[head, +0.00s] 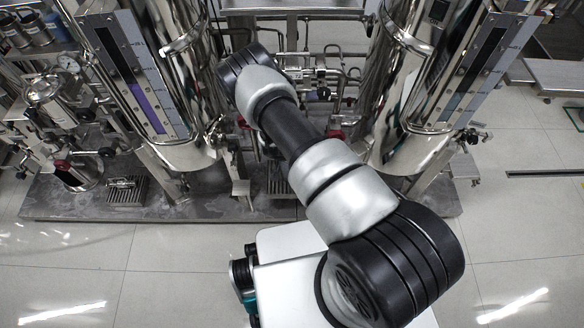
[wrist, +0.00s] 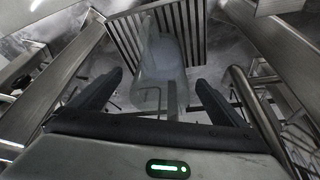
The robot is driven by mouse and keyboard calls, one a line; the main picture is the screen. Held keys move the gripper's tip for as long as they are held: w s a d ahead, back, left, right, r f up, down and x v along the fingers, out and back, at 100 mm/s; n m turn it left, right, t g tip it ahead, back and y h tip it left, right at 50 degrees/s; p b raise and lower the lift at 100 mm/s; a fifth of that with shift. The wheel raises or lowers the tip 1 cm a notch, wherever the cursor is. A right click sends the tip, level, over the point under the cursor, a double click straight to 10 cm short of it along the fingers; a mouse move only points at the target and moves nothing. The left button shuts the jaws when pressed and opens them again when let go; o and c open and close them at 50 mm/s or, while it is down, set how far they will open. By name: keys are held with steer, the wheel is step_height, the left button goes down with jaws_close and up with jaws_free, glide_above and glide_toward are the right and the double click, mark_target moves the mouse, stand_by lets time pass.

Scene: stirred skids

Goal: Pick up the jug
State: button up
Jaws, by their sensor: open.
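A pale, translucent jug (wrist: 160,58) shows in the upper middle of the wrist view, in front of a slatted metal grate. My gripper (wrist: 159,80) is open, with one dark finger to the left of the jug and one to the right. The jug appears between the fingertips in the picture, and I see no contact with either finger. How far it lies beyond the tips I cannot tell. In the head view my own arm and the steel equipment hide the jug and my gripper.
In the wrist view a metal bar (wrist: 72,55) runs close on the left, and a steel beam (wrist: 280,50) and pipe lie close on the right. The head view shows two large steel columns (head: 190,120) (head: 400,110) on a dark skid base (head: 80,207). The tiled floor (head: 60,265) in front is clear.

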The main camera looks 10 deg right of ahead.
steer(key=x, duration=0.2)
steer(key=b+x, duration=0.1)
steer(key=x, duration=0.2)
steer(key=shift+a, duration=0.25)
steer(key=c, duration=1.7)
steer(key=shift+r, duration=0.2)
